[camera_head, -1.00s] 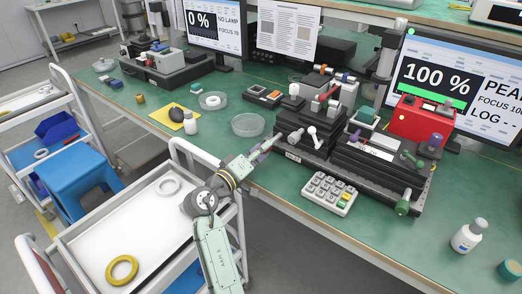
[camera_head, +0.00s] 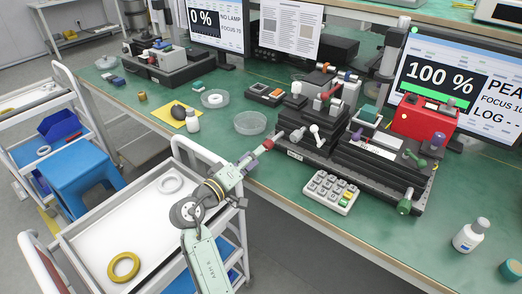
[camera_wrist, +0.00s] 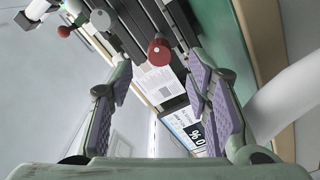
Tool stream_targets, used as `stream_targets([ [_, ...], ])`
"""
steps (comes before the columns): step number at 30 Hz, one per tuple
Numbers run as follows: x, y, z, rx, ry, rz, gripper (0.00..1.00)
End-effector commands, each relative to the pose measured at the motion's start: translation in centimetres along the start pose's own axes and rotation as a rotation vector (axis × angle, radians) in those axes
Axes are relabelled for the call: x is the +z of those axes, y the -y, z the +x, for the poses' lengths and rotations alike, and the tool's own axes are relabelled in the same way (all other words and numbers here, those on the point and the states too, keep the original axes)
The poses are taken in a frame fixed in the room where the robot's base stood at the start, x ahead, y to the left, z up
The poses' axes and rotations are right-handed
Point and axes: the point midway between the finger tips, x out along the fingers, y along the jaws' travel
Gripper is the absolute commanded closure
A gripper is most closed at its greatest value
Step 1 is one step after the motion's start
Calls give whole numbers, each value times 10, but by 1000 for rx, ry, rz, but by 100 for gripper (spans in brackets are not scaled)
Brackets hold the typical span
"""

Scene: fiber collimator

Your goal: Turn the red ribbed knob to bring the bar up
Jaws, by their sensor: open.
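The red ribbed knob (camera_head: 268,144) sticks out toward me from the front left of the black stage stack (camera_head: 308,142). My gripper (camera_head: 254,156) is just in front of it, over the bench edge. In the wrist view the knob (camera_wrist: 158,52) shows between and just beyond the open fingers (camera_wrist: 158,80), with a gap on both sides and no contact. The right monitor (camera_head: 440,78) reads 100 % with a long green bar and the word PEAK partly cut off. The left monitor (camera_head: 213,22) reads 0 %, NO LAMP.
A grey-white keypad (camera_head: 330,191) lies right of the gripper. A clear round dish (camera_head: 250,123) stands behind it to the left. A white knob (camera_head: 298,134) projects close to the red one. A white trolley (camera_head: 150,215) stands in front of the bench.

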Motion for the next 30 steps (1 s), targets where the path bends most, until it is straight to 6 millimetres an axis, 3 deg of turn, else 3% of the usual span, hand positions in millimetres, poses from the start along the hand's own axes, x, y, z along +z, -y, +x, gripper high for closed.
stream_targets([
  [6,0,1,-46,-2,-2,0,55],
  [12,0,0,-68,0,0,1,55],
  [30,0,0,-72,1,1,0,55],
])
